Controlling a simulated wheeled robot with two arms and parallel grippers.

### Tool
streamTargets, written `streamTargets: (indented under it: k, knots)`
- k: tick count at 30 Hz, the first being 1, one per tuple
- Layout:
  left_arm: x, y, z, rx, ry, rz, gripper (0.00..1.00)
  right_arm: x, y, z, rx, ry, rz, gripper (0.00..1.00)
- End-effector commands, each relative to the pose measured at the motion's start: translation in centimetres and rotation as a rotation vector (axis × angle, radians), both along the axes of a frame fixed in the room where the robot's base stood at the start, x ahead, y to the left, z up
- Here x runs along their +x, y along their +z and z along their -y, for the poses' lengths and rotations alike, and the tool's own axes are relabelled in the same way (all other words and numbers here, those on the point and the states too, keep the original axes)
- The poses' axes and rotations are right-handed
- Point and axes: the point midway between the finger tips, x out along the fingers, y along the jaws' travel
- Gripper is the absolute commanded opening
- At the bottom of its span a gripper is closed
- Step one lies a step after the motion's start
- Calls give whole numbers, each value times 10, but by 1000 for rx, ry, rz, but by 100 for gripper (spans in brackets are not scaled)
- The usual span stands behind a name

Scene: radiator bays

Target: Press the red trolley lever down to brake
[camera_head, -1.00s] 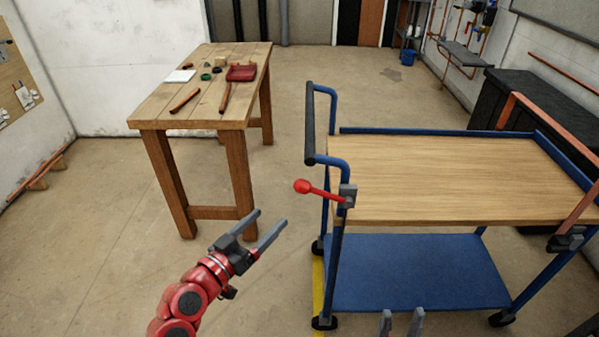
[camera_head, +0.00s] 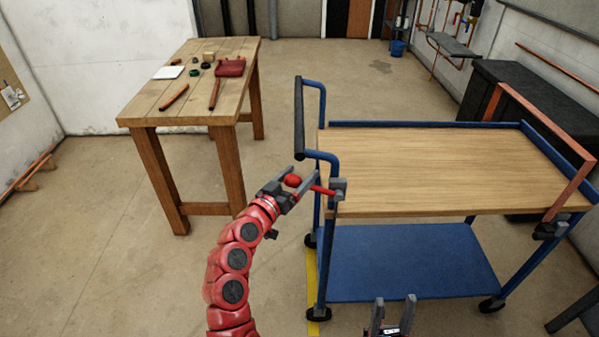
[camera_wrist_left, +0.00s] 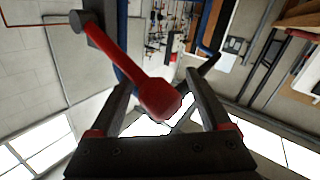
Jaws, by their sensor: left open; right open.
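The red lever (camera_head: 318,189) has a round red knob (camera_head: 293,181) and joins a grey bracket (camera_head: 338,189) on the near left corner post of the blue trolley (camera_head: 420,172). It sticks out to the left, its knob end slightly raised. My left gripper (camera_head: 295,181) is open, with the knob between its fingers. In the left wrist view the knob (camera_wrist_left: 160,100) shows between the two spread fingers; I cannot tell whether either touches it. My right gripper (camera_head: 392,315) is open and empty in front of the trolley's lower blue shelf, at the bottom edge.
The trolley's push handle (camera_head: 299,118) rises just above the lever. A wooden workbench (camera_head: 190,85) with tools stands at the back left. A copper pipe frame (camera_head: 540,130) stands at the trolley's right. The floor between bench and trolley is clear.

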Motion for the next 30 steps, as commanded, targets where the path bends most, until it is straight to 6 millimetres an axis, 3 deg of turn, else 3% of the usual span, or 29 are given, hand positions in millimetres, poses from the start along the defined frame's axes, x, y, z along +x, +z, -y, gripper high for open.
streamTargets:
  k: [11, 24, 30]
  knots:
    - [4, 0, 3, 1, 0, 0, 81, 0, 1, 0, 0, 0, 0, 50]
    - [4, 0, 3, 1, 0, 0, 2, 0, 1, 0, 0, 0, 0, 50]
    - [4, -1, 3, 3, 1, -1, 0, 0, 1, 0, 0, 0, 0, 50]
